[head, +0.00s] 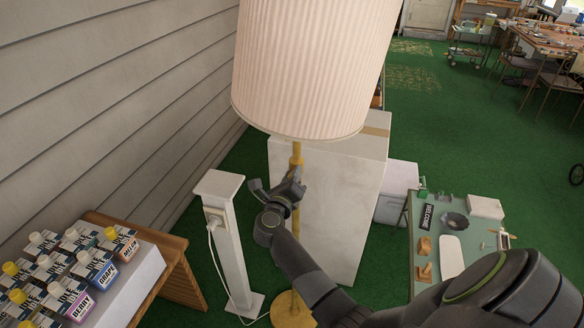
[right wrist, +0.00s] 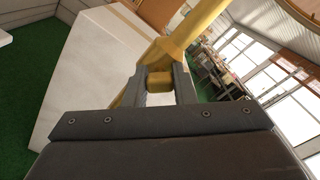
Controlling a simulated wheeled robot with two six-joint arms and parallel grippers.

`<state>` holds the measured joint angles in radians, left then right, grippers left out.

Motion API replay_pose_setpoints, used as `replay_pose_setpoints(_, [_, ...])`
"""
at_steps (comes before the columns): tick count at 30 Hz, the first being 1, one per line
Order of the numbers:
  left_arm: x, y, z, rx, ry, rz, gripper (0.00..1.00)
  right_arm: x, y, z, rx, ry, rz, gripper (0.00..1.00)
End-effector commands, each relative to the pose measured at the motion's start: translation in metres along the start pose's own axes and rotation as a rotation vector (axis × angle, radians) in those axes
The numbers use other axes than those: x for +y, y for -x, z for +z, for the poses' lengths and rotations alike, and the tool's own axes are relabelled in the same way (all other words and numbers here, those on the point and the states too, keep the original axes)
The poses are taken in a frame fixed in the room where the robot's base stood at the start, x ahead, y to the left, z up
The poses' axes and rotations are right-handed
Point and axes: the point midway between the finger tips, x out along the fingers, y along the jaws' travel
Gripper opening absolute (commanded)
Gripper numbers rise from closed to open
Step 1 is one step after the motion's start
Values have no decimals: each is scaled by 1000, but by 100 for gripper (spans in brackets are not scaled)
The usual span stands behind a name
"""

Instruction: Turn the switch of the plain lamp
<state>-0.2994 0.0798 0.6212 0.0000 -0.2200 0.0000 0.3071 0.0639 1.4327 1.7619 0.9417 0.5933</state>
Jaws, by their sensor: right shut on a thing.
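A floor lamp stands in the middle of the head view, with a large cream pleated shade (head: 310,65), a brass-yellow pole (head: 297,152) and a round yellow base (head: 290,312). My right gripper (head: 294,178) is at the pole just below the shade. In the right wrist view the pole (right wrist: 195,25) runs up to the right, and the fingers of my right gripper (right wrist: 158,76) are shut on a small yellow block, the lamp's switch (right wrist: 159,82). In the head view my gripper hides the switch. My left gripper is not in view.
A white post (head: 222,225) with an outlet and plugged-in cord stands left of the lamp. A large white box (head: 345,200) is close behind it. A bench with paint bottles (head: 150,275) is at lower left, and a green table (head: 425,205) with small items at right. Green carpet is open beyond.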

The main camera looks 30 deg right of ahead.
Motion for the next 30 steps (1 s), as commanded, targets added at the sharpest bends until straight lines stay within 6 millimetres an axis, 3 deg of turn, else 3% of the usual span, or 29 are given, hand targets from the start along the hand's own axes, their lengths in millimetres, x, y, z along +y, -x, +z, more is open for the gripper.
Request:
replay_pose_setpoints(1, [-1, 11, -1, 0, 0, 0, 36, -4, 0, 4, 0, 46, 2, 1])
replay_pose_setpoints(15, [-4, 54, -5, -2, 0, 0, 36, -3, 0, 4, 0, 482, 1, 1])
replay_pose_setpoints(30, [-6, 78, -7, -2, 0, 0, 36, -1, 0, 2, -1, 765, 0, 1])
